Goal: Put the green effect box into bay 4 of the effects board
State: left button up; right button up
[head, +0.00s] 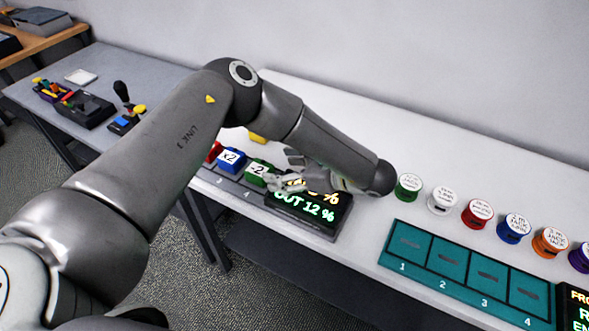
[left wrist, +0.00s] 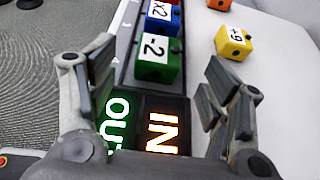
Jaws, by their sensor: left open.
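The green effect box, marked -2, (head: 258,170) stands upright at the bay numbered 4 of the dark effects board (head: 232,186), beside the blue x2 box (head: 231,160). In the left wrist view the green box (left wrist: 155,72) lines up with the blue box (left wrist: 160,31) along the board. I cannot tell whether it is fully seated. My left gripper (head: 291,170) is open and empty over the lit IN/OUT display (head: 310,213). In the left wrist view its spread fingers (left wrist: 158,84) frame the display, with the green box just ahead, untouched. My right gripper is not in view.
A yellow +9 box (left wrist: 233,42) lies loose on the white table behind the board. A red box (head: 214,151) stands in the row beyond the blue one. To the right are a teal tray (head: 440,285) with numbered slots and several coloured spools behind it.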

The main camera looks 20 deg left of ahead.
pick_arm(q)
jog(key=shift+v, duration=1.5)
jog(key=shift+r, duration=0.1)
jog(key=shift+a, duration=0.1)
